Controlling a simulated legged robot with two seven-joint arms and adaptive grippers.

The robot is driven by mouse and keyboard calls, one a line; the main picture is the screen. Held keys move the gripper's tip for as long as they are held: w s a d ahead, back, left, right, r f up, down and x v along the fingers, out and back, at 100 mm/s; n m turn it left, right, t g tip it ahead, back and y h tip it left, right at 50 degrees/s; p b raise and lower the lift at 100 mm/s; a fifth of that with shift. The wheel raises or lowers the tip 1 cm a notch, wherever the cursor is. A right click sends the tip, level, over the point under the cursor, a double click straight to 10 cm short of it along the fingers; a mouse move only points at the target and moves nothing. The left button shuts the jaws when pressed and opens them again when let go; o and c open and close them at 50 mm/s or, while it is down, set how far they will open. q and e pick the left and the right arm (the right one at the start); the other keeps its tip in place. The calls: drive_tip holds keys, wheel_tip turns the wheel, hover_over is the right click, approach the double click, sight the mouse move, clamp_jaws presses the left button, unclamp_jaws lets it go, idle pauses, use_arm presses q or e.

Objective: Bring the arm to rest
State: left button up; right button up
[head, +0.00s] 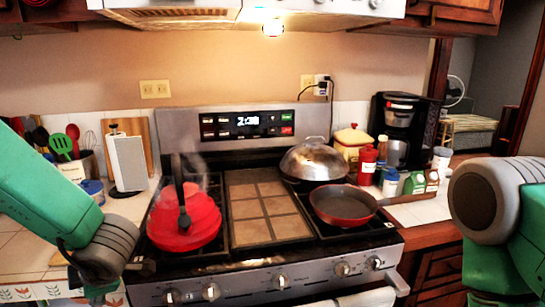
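My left arm (50,195), green with a dark grey joint, comes in from the left and bends down at the front left of the stove. Its gripper is out of the picture below. My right arm (520,240) stands at the right edge with a large grey joint. Its gripper is also out of the picture. A red kettle (185,225) with a black handle sits on the left front burner, with steam above it. The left arm's joint is in front of the stove's left edge, close to the kettle in the picture.
The stove (240,278) also bears a red frying pan (342,204), its handle pointing right, and a lidded pan (306,160). A coffee maker (400,115), bottles and cartons crowd the right counter.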

use_arm(q)
drive_tip(key=s+d+f+m+t+h, duration=0.15)
drive_tip(key=s+f+m, duration=0.25)
drive_tip(key=f+m, duration=0.6)
drive_tip(key=s+d+f+m+g+h+b, duration=0.1)
drive_tip(key=s+d+f+m+g+h, duration=0.1)
drive_tip(key=s+f+m, duration=0.5)
drive_tip(key=s+d+f+m+g+h+b, duration=0.1)
drive_tip(key=s+d+f+m, duration=0.4)
drive_tip(key=s, duration=1)
wheel_tip(320, 180, down, 4)
drive_tip(key=m+g+h, duration=0.1)
drive_tip(key=m+h, duration=0.1)
drive_tip(key=m, duration=0.2)
drive_tip(key=shift+s+r+b, duration=0.2)
drive_tip(key=shift+r+b, duration=0.05)
drive_tip(key=shift+b, duration=0.05)
drive_tip(key=shift+w+g, duration=0.15)
drive_tip(key=shift+g, duration=0.1)
